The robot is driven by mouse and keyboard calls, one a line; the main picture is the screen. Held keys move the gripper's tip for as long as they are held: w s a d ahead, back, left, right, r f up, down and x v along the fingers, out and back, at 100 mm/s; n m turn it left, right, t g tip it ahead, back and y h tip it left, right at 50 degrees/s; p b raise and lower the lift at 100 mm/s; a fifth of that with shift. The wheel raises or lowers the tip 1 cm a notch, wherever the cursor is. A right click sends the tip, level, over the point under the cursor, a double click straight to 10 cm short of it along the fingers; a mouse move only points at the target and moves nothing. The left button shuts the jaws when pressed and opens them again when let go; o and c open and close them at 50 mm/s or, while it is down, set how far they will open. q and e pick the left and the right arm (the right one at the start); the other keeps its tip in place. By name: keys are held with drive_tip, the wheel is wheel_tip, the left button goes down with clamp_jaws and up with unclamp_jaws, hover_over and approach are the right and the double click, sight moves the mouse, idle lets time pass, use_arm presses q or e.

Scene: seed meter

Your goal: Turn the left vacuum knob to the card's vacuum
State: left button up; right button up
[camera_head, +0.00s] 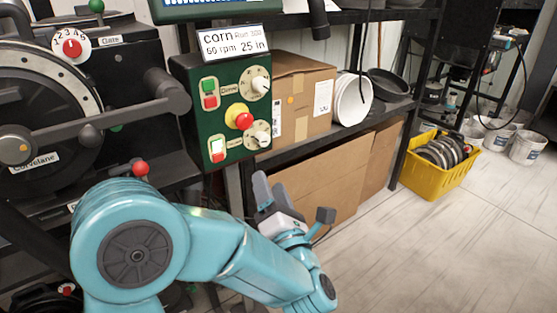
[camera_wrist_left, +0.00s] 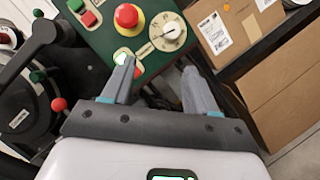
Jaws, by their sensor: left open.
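The card (camera_head: 233,42) reads corn, 60 rpm, 25 in, and stands on top of the green control box (camera_head: 183,80). The box face bears two white dial knobs, an upper one (camera_head: 260,86) and a lower one (camera_head: 262,138). Their labels are too small to read, so I cannot tell which is the left vacuum knob. The lower knob also shows in the left wrist view (camera_wrist_left: 167,32), ahead of the fingertips. My left gripper (camera_head: 269,187) is open and empty, below the box and apart from it; its spread fingers show in the wrist view (camera_wrist_left: 158,72).
A red mushroom button (camera_head: 243,121) on a yellow base sits between the knobs, with push buttons (camera_head: 209,93) beside it. A black machine with a crank handle (camera_head: 128,105) and red-balled lever (camera_head: 140,168) is at left. Cardboard boxes (camera_head: 300,95) stand right.

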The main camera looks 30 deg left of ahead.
sight(265, 142)
use_arm(q)
drive_tip(key=shift+t+h, duration=0.3)
drive_tip(key=shift+t, duration=0.4)
drive_tip(key=b+x, duration=0.1)
drive_tip(key=x, duration=0.3)
drive_tip(key=w+b+x, duration=0.1)
drive_tip(key=x, duration=0.4)
drive_tip(key=d+f+b+x, duration=0.1)
drive_tip(key=x, duration=0.3)
drive_tip(key=shift+w+a, duration=0.15)
drive_tip(key=shift+w, duration=0.15)
drive_tip(key=c, duration=1)
